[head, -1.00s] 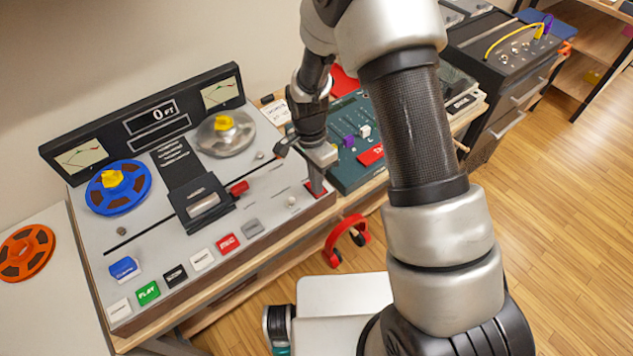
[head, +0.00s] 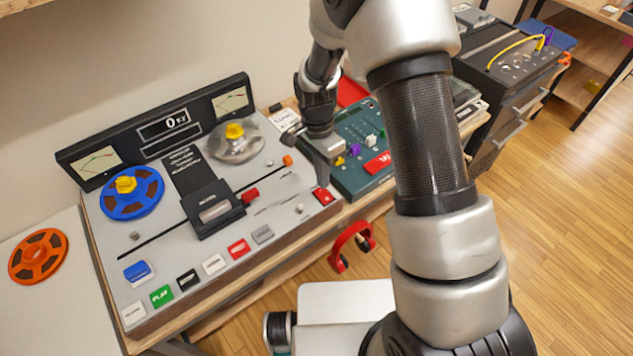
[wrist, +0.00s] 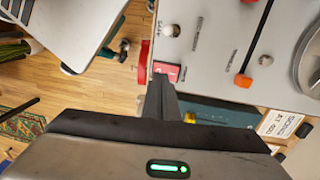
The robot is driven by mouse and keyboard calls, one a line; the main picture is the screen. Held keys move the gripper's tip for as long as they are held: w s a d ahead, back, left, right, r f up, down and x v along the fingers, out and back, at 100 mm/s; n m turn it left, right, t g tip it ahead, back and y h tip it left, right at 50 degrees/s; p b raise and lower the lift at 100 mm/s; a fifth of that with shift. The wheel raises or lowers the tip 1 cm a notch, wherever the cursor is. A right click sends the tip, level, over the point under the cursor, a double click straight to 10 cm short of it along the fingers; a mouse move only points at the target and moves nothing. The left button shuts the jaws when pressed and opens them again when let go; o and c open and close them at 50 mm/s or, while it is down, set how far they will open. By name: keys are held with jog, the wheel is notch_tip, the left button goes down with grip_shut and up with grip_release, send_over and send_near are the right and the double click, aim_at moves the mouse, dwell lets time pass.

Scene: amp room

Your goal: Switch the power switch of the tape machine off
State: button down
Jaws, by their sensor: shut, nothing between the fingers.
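The tape machine (head: 262,212) is a grey console with two reels, a counter and a row of coloured keys along its front. At its right front corner is a small red switch (head: 323,196), likely the power switch; it also shows in the wrist view (wrist: 167,72), partly covered by my fingers. Its on or off position is too small to tell. My gripper (head: 322,181) is shut and empty, pointing down just behind the red switch. In the wrist view the fingertips (wrist: 160,84) overlap the switch's edge; I cannot tell whether they touch it.
A teal mixer (head: 362,165) stands close on the right of the machine. An orange slider knob (head: 288,160) and a white knob (head: 299,208) are near the switch. Red headphones (head: 350,245) hang at the table's front edge. An orange reel (head: 38,256) lies at left.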

notch_tip(320, 180, up, 9)
jog(key=shift+s+d, duration=0.35)
jog(key=shift+s, duration=0.1)
